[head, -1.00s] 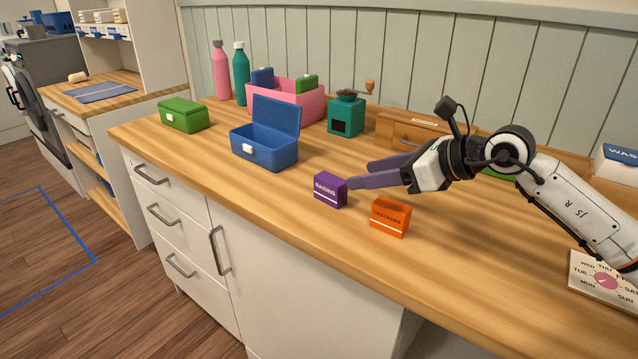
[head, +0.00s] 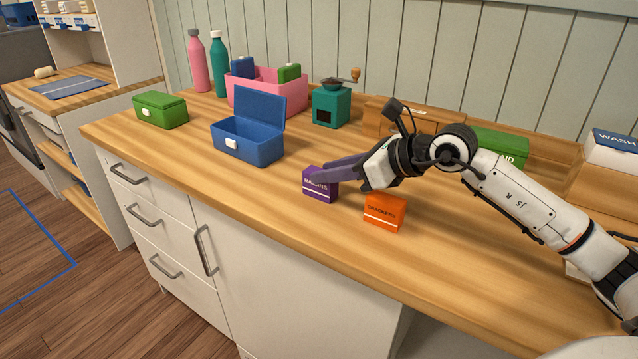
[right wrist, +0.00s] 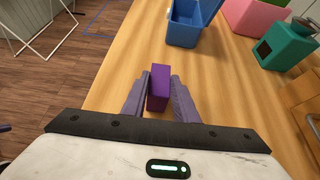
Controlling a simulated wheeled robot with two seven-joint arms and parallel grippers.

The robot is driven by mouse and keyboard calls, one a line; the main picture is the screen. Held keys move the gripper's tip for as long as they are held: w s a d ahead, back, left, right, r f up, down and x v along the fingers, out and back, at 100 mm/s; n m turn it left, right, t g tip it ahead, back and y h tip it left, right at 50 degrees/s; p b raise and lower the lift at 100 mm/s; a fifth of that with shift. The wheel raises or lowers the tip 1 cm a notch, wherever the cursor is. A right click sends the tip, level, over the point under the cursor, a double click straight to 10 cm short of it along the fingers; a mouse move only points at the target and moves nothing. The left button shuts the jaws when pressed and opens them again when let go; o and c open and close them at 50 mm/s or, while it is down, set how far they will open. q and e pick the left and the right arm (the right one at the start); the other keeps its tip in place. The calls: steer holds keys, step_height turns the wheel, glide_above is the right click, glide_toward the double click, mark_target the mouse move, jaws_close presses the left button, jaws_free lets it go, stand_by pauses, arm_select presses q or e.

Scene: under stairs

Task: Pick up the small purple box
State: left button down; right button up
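The small purple box labelled RAISINS (head: 319,192) stands upright on the wooden counter near its front edge. My right gripper (head: 323,170) comes in from the right, low over the counter, with its purple-grey fingers at the box. The near finger covers part of the label. In the right wrist view the purple box (right wrist: 159,88) stands between the two fingers of the right gripper (right wrist: 161,80), one on each side. The fingers are apart and very close to the box sides; firm contact does not show. My left gripper is not in view.
An orange crackers box (head: 384,213) stands just right of the purple box, below my right arm. An open blue box (head: 247,147) stands to the left, with a green box (head: 160,110) beyond. A pink bin (head: 268,98) and teal grinder (head: 331,106) are behind.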

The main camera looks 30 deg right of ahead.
steer(key=c, duration=0.4)
step_height(320, 180, up, 10)
steer(key=shift+r, duration=0.1)
